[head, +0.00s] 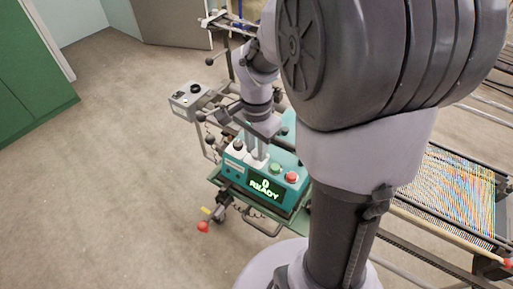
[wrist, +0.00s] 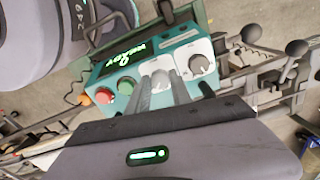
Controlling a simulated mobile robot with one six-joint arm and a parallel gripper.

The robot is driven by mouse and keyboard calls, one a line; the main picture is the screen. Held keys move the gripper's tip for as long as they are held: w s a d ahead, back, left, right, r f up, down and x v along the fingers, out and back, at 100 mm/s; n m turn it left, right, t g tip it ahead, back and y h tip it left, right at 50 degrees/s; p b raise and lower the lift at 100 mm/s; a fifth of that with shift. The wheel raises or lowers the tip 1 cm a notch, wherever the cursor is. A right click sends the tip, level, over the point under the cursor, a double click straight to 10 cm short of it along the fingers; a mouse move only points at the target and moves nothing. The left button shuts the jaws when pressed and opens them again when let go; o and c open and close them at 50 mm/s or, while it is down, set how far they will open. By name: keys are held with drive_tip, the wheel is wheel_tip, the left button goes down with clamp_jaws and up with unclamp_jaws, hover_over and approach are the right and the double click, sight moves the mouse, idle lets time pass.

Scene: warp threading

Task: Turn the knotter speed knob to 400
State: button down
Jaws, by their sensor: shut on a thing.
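A teal control box (head: 234,171) carries a lit green display (head: 265,186) that reads 0 and READY. My gripper (head: 256,159) reaches down onto the box from above, behind the display. In the wrist view its fingers (wrist: 166,86) are shut on the knob (wrist: 159,79) on the white plate nearer the green button. A second knob (wrist: 198,65) with a dial scale stands beside it, outside the fingers; it also shows in the head view (head: 238,146). The dial lettering is too small to read, and the fingers hide part of the held knob.
A green button (head: 275,168) and a red button (head: 292,177) sit on the box, close to the fingers. A grey box with a black knob (head: 195,88) stands behind. Rails and lever balls surround the box; striped warp threads (head: 450,190) lie to the right.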

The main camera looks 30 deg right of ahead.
sight(256, 152)
drive_tip(key=shift+m, duration=0.6)
drive_tip(key=c, duration=1.1)
unclamp_jaws()
drive_tip(key=shift+c, duration=0.2)
wheel_tip(256, 152, up, 17)
drive_tip(key=p, duration=0.7)
drive_tip(key=shift+r, duration=0.2)
